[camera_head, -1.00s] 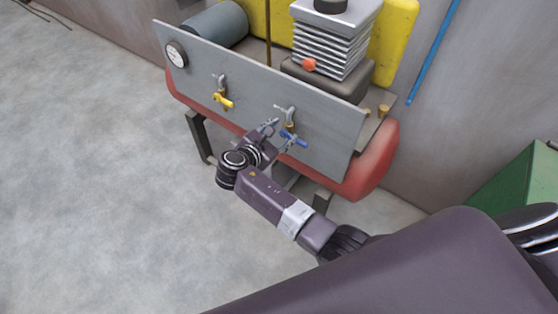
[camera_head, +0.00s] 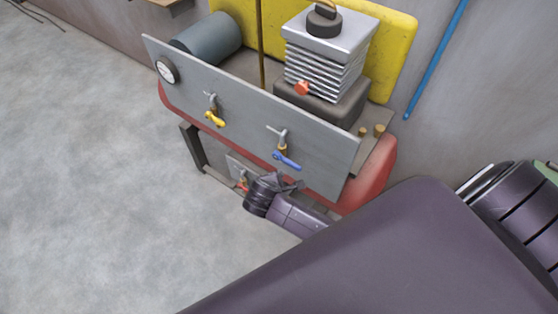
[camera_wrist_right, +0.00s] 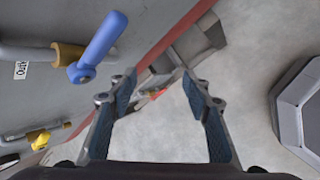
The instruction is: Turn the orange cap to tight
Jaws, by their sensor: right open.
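An orange-red cap (camera_head: 302,88) sits on the front of the dark block under the finned pump of the compressor. A second small orange-red piece (camera_head: 243,183) shows low, by a grey plate under the tank. My right gripper (camera_head: 287,183) is below the front panel, near the blue-handled valve and well below the upper cap. In the right wrist view my right gripper (camera_wrist_right: 157,82) is open and empty. A small red-orange piece (camera_wrist_right: 155,93) shows beyond and between its fingers, partly hidden. My left gripper is not in view.
The grey panel (camera_head: 225,120) carries a gauge (camera_head: 166,71), a yellow valve handle (camera_head: 214,118) and a blue valve handle (camera_head: 286,160). The red tank (camera_head: 371,177) and dark leg (camera_head: 193,148) lie close to my arm.

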